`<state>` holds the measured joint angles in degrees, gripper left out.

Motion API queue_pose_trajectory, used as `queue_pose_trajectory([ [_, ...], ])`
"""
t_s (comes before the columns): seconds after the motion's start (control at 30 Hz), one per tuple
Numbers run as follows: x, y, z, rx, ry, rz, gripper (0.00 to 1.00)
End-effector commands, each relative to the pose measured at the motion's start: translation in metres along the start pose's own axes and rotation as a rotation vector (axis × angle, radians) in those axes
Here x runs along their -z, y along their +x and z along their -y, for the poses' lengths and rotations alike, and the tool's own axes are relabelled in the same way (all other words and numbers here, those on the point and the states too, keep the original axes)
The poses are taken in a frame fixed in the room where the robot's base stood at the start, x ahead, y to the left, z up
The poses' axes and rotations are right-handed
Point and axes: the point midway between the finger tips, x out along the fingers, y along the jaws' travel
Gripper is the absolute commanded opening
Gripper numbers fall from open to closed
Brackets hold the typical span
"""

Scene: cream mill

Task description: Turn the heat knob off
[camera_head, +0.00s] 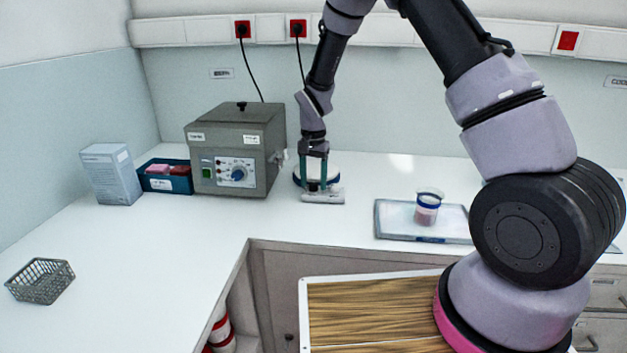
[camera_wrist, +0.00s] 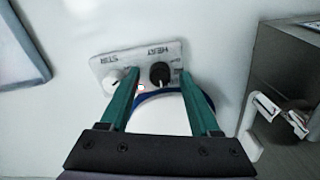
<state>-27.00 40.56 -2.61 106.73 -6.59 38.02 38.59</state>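The heat knob (camera_wrist: 160,73) is a black round knob with a light pointer mark, on a pale panel (camera_wrist: 138,60) marked HEAT and STIR. The white stir knob (camera_wrist: 111,84) sits beside it. The panel belongs to a round white hotplate with a blue rim, seen in the wrist view (camera_wrist: 163,112) and on the counter in the head view (camera_head: 333,176). My gripper (camera_wrist: 160,76) is open, pointing down over the hotplate. Its teal fingers show either side of the heat knob, with gaps; contact cannot be told.
A grey box device (camera_head: 237,150) with a blue dial stands close left of the hotplate. A blue bin (camera_head: 165,177), a carton (camera_head: 111,174) and a wire basket (camera_head: 40,281) are further left.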

Motion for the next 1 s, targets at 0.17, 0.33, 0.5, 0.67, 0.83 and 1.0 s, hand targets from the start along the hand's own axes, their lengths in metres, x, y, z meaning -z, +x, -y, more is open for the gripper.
queue_pose_trajectory([
  [0.17, 0.0, -0.0002, 0.0, 0.0, 0.0, 0.0, 0.0],
  [0.33, 0.0, -0.0003, 0.0, 0.0, -0.003, 0.0, 0.0],
  [0.5, 0.0001, -0.0004, 0.0, 0.0, -0.033, 0.0, 0.0],
  [0.67, 0.0002, -0.0004, 0.0001, 0.0, -0.106, 0.0, 0.0],
  [0.83, 0.0002, -0.0005, 0.0001, 0.0, -0.235, 0.0, 0.0],
  [1.0, 0.0001, -0.0006, 0.0003, 0.001, -0.394, 0.0, 0.0],
])
